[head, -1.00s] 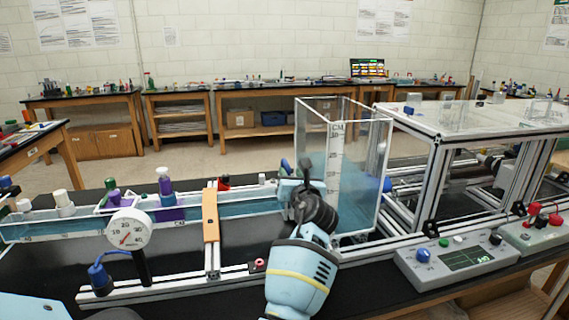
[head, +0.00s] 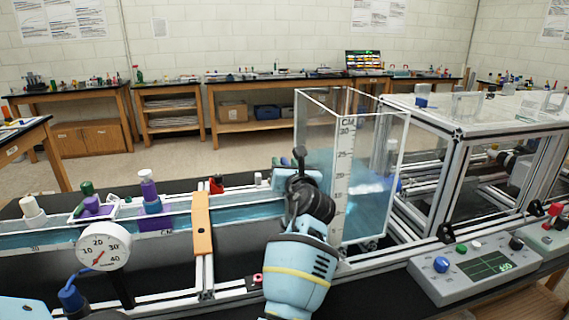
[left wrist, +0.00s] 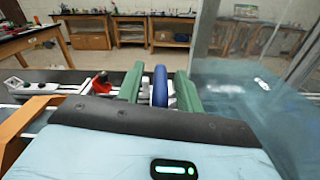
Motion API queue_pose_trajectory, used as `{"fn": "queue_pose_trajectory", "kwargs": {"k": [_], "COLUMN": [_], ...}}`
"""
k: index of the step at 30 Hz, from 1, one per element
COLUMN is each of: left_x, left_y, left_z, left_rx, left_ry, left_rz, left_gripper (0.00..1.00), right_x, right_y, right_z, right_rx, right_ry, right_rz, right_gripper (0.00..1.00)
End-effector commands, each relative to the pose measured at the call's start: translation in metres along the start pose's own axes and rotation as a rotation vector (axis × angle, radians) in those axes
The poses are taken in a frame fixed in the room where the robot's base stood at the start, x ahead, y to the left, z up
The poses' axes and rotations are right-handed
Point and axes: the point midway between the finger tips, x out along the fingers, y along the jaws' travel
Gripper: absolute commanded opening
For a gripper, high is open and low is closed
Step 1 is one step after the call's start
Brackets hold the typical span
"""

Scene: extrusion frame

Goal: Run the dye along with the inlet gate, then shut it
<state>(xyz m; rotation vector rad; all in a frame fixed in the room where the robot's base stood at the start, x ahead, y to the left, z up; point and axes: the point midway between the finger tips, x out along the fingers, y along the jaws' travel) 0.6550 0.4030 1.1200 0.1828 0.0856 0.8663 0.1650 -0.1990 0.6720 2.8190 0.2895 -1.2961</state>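My left gripper (head: 297,160) is at the near left edge of the clear water tank (head: 345,140), where the channel (head: 240,205) meets it. In the left wrist view, its two green fingers (left wrist: 160,88) stand on either side of a blue upright handle (left wrist: 160,85). Narrow gaps seem to show beside the handle, so I cannot tell whether they grip it. This may be the inlet gate's handle; the gate itself is hidden. Purple fittings (head: 150,192) sit on the channel, perhaps for dye. Blue water lies in channel and tank. My right gripper is not in view.
A round dial gauge (head: 103,246) stands in front of the channel at left. An orange crossbar (head: 202,224) spans the channel. A control box (head: 470,268) with knobs and a display is at right, near the extrusion frame (head: 455,180).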

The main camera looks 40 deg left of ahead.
Motion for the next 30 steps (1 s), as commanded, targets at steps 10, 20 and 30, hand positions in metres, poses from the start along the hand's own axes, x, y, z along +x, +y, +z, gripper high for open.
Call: {"fn": "queue_pose_trajectory", "kwargs": {"k": [10,20,30], "left_x": [-0.0007,-0.0006,0.0001], "left_y": [-0.0005,-0.0004,-0.0010], "left_z": [0.0005,0.0005,0.0014], "left_rx": [0.000,0.000,0.000], "left_ry": [0.000,0.000,0.000], "left_rz": [0.000,0.000,0.000], "left_gripper": [0.36,0.06,0.00], "right_x": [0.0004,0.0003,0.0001], "right_y": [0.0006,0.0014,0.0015], "right_z": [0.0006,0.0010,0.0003], "right_rx": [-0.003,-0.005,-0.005], "right_ry": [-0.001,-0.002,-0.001], "right_rz": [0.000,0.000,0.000], "right_gripper": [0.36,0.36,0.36]}}
